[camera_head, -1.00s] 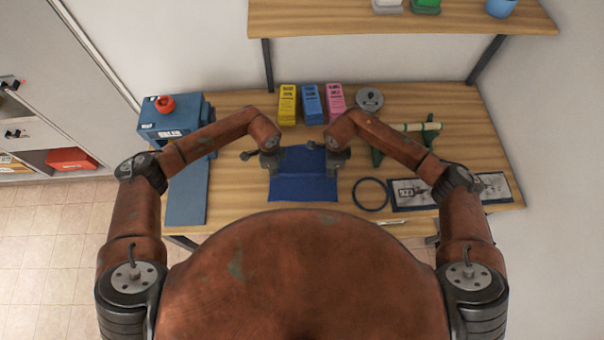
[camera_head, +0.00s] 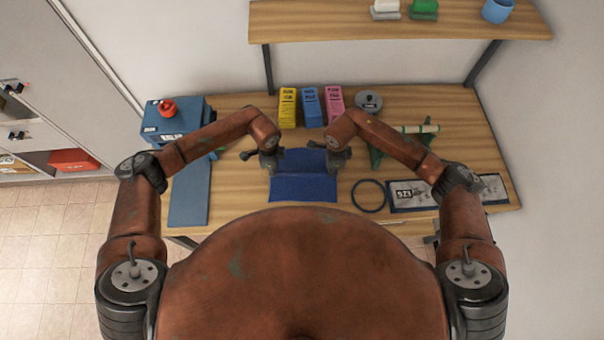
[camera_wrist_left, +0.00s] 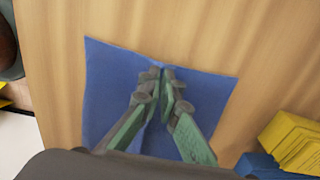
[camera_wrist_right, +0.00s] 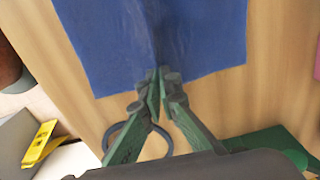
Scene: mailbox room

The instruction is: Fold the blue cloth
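The blue cloth (camera_head: 303,188) lies on the table in front of me, with a crease running across it in the head view. My left gripper (camera_wrist_left: 165,76) has its fingertips together on the cloth, with the fabric (camera_wrist_left: 105,85) bunched up between them. My right gripper (camera_wrist_right: 160,76) has its fingertips together at a cloth edge, and a ridge runs through the fabric (camera_wrist_right: 110,45) from them. In the head view the left gripper (camera_head: 270,162) and right gripper (camera_head: 337,160) are at opposite sides of the cloth. The wrists partly hide its sides.
Yellow (camera_head: 288,108), blue (camera_head: 311,107) and pink (camera_head: 335,102) boxes stand behind the cloth. A black ring (camera_head: 355,200) and a printed board (camera_head: 410,196) lie to the right. A blue machine (camera_head: 172,122) stands at the left. A shelf (camera_head: 400,30) hangs above the back.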

